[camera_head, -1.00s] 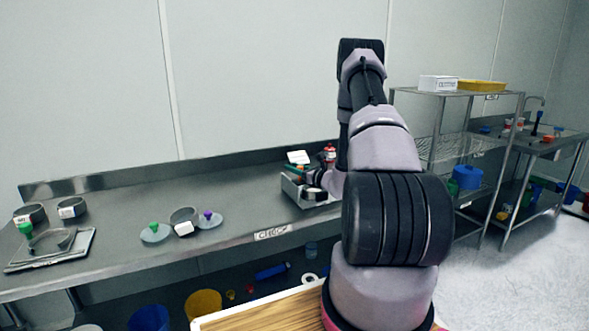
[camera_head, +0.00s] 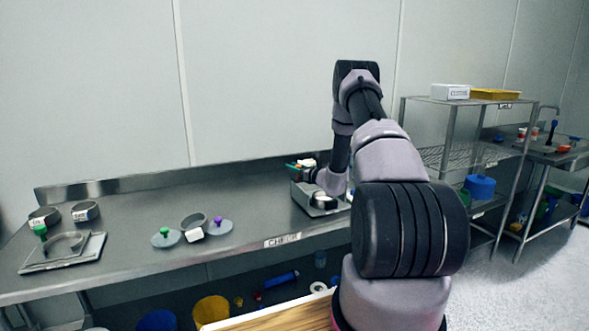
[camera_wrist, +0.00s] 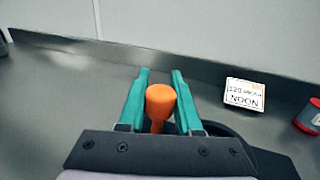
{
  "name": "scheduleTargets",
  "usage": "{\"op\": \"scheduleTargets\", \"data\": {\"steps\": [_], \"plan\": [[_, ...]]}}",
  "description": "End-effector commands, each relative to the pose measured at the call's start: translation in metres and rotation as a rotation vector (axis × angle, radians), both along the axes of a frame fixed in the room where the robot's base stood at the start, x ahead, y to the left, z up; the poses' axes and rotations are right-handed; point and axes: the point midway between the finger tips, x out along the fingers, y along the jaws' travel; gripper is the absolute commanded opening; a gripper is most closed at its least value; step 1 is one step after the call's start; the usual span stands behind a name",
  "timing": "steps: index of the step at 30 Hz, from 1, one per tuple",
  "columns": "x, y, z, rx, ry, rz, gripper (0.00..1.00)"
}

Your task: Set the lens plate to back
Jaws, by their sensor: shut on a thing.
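My gripper (camera_wrist: 161,76) has teal fingers and is shut on an orange knob (camera_wrist: 160,97) in the wrist view. What the knob is fixed to is mostly hidden by the gripper body; a dark curved rim (camera_wrist: 222,131) shows beside it. In the head view the teal fingertips (camera_head: 293,166) are at the back of the counter, above a metal tray (camera_head: 300,199). Two clear round plates lie on the counter, one with a green knob (camera_head: 165,234) and one with a purple knob (camera_head: 218,221). I cannot tell which thing is the lens plate.
A card reading 120 and NOON (camera_wrist: 245,95) stands right of the fingers, with a red and grey container (camera_wrist: 311,116) farther right. The middle left counter (camera_head: 130,210) is clear.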

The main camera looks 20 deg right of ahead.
Motion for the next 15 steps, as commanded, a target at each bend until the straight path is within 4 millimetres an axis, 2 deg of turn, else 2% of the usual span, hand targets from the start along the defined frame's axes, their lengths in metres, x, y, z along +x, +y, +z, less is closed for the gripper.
{"op": "scheduleTargets", "data": {"steps": [1,2,3,11,15], "plan": [[0.0007,-0.0010,0.0010,-0.001,-0.003,-0.002,0.44],[0.0007,-0.0009,0.0010,-0.001,-0.003,-0.002,0.56],[0.0006,-0.0008,0.0009,-0.001,-0.003,-0.002,0.63],[0.0001,-0.0005,0.0007,-0.001,-0.001,-0.001,0.63],[-0.0069,-0.0033,0.0003,-0.001,0.000,-0.001,0.63]]}}
